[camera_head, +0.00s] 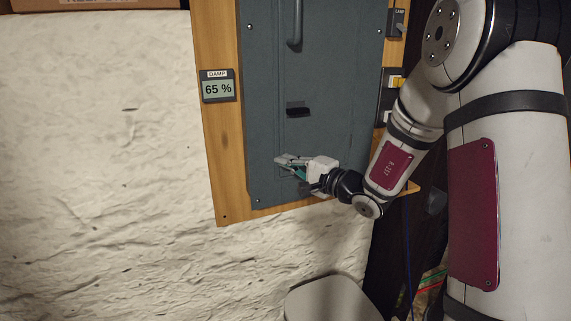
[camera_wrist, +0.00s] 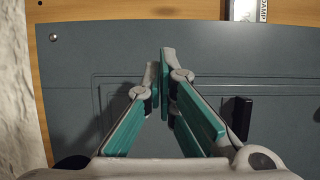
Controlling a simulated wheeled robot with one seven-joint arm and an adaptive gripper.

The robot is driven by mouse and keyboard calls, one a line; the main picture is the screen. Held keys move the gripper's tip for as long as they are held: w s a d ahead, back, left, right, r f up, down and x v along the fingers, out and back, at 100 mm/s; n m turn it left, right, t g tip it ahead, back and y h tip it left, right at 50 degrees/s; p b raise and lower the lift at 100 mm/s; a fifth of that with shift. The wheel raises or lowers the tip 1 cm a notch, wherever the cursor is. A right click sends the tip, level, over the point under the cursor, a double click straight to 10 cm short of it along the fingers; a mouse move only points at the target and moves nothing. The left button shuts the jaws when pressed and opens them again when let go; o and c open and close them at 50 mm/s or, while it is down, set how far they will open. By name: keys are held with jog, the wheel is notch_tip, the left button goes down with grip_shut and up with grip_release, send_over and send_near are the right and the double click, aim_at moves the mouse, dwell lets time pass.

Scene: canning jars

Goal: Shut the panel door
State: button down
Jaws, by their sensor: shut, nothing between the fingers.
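The panel (camera_head: 340,80) is a flat blue-grey metal face on a wooden board; it also fills most of the wrist view (camera_wrist: 250,65). It has a shallow raised outline, a grey bar handle (camera_head: 295,25) at the top and a small black latch (camera_head: 298,109) in the middle. The black latch also shows right of my fingers in the wrist view (camera_wrist: 242,118). The door looks about flush, but I cannot tell whether it is fully shut. My gripper (camera_head: 281,160) is shut and empty in front of the panel's lower left part. Whether its fingertips touch the panel is unclear.
A damp meter (camera_head: 218,87) reading 65 % sits on the wooden board (camera_head: 228,150) at left. A lamp switch (camera_head: 396,22) and another switch box (camera_head: 391,95) are at right. A rough white wall (camera_head: 100,150) lies left. A pale rounded object (camera_head: 333,300) stands below.

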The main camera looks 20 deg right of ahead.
jog(key=s+a+r+n+g+y, duration=0.2)
jog(key=s+a+n+g+y, duration=0.15)
jog(key=s+a, duration=0.55)
jog(key=s+a+r+n+g+y, duration=0.2)
jog(key=s+a+n+g, duration=0.15)
jog(key=s+a, duration=0.55)
jog(key=s+a+f+n+g+h, duration=0.1)
jog(key=s+a+n+g+h, duration=0.15)
jog(key=s+g, duration=0.6)
jog(key=s+d+f+n+t+h, duration=0.1)
jog(key=s+d+h, duration=0.1)
jog(key=s, duration=0.3)
jog(key=s+d+f+n+h, duration=0.2)
jog(key=s+d, duration=0.1)
jog(key=s, duration=0.2)
jog(key=s+d+r+t+h+p, duration=0.1)
jog(key=s+d+r+t+h, duration=0.1)
jog(key=d+h, duration=0.5)
jog(key=s+d, duration=0.1)
jog(key=d, duration=0.3)
jog(key=shift+s+d+r+t+p, duration=0.2)
jog(key=shift+s+d+t+p, duration=0.1)
jog(key=shift+s+d+t, duration=0.1)
jog(key=c, duration=2.4)
grip_release()
